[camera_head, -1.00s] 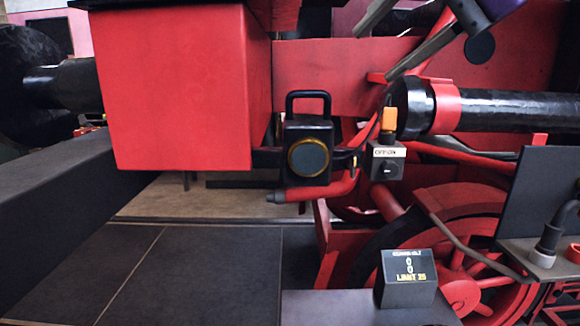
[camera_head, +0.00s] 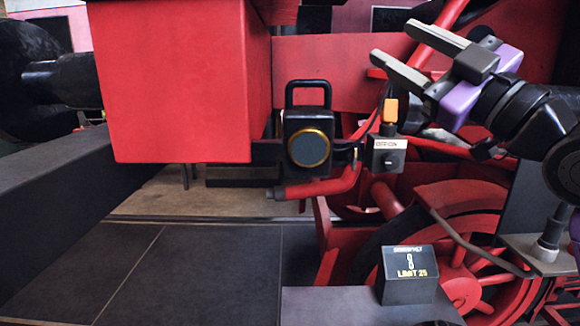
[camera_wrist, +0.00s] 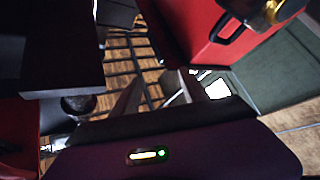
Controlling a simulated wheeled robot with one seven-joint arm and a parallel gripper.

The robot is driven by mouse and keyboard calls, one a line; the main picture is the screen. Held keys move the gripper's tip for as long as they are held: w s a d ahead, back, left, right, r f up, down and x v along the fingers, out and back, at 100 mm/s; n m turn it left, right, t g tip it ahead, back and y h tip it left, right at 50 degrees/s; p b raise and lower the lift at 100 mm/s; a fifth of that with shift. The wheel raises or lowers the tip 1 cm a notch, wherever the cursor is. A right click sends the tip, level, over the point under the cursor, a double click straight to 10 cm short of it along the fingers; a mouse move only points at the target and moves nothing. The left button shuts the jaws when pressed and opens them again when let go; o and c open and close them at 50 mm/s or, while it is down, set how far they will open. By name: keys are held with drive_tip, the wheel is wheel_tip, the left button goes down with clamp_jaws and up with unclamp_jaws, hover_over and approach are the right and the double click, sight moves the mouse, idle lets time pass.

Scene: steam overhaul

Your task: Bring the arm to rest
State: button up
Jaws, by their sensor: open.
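My gripper (camera_head: 388,53) is at the upper right of the head view, in front of the red locomotive frame. Its two long grey fingers point to the upper left, apart, with nothing between them. Its body is purple and black, and my arm runs from it to the right edge. In the wrist view my gripper (camera_wrist: 168,88) shows both fingers spread, with only background between them.
A black lantern (camera_head: 309,145) hangs at the middle, left of a switch box (camera_head: 387,153) with an orange lever. A large red box (camera_head: 180,80) fills the upper left. Dark tiled floor (camera_head: 190,270) at lower left is clear.

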drive_tip(key=s+d+f+m+t+h+b, duration=0.1)
drive_tip(key=s+d+f+m+t+h, duration=0.25)
drive_tip(key=f+m, duration=0.5)
drive_tip(key=s+d+f+m+h, duration=0.2)
drive_tip(key=s+f+m+h, duration=0.4)
drive_tip(key=f, duration=0.6)
drive_tip(key=s+d+f+m+t+h+b, duration=0.1)
drive_tip(key=s+d+f+m+t+h, duration=0.15)
drive_tip(key=f+m+h, duration=0.55)
drive_tip(key=s+a+f+n+g+y+b, duration=0.1)
drive_tip(key=s+f+g, duration=0.4)
drive_tip(key=s+f, duration=1)
drive_tip(key=s+a+f+n+g+y+b, duration=0.2)
drive_tip(key=s+a+f+n+g+y, duration=0.1)
drive_tip(key=s+f, duration=1.2)
drive_tip(key=s+n+g, duration=0.1)
drive_tip(key=n, duration=0.1)
drive_tip(key=shift+s+n+g, duration=0.25)
drive_tip(key=shift+n+g, duration=0.1)
drive_tip(key=shift+g, duration=0.05)
